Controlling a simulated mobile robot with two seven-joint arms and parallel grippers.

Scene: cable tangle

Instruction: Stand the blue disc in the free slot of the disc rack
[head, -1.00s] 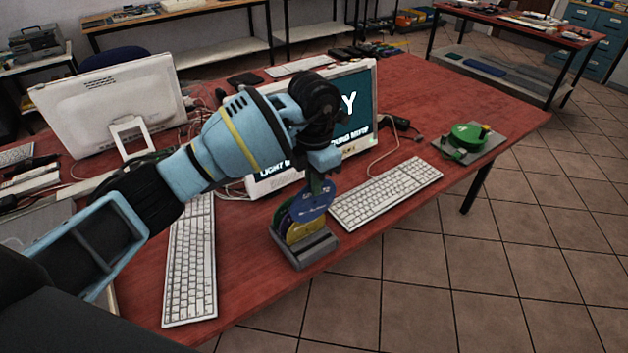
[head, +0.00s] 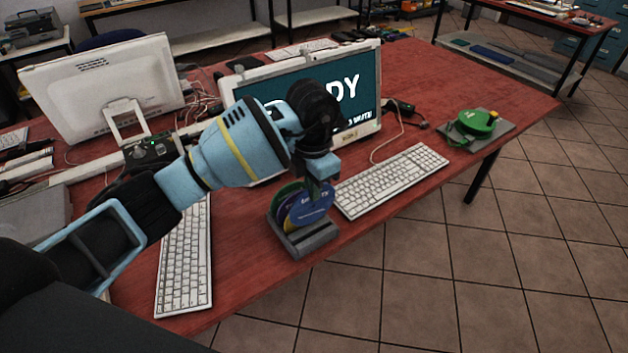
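The blue disc (head: 312,205) stands upright at the dark grey disc rack (head: 308,243) near the table's front edge. My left gripper (head: 322,178) is above it, with its fingers at the disc's upper edge, and appears shut on it. The disc's lower edge is close to the rack's top; I cannot tell whether it is inside a slot. Behind it, a green disc (head: 281,196) and a sliver of a yellow disc (head: 288,224) show in the rack, mostly hidden by the blue disc. My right gripper is not in view.
A white keyboard (head: 392,180) lies right of the rack and another (head: 184,262) lies to the left. A monitor (head: 362,95) stands behind my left gripper. A green round object on a grey plate (head: 497,128) sits at the far right of the red table (head: 250,285).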

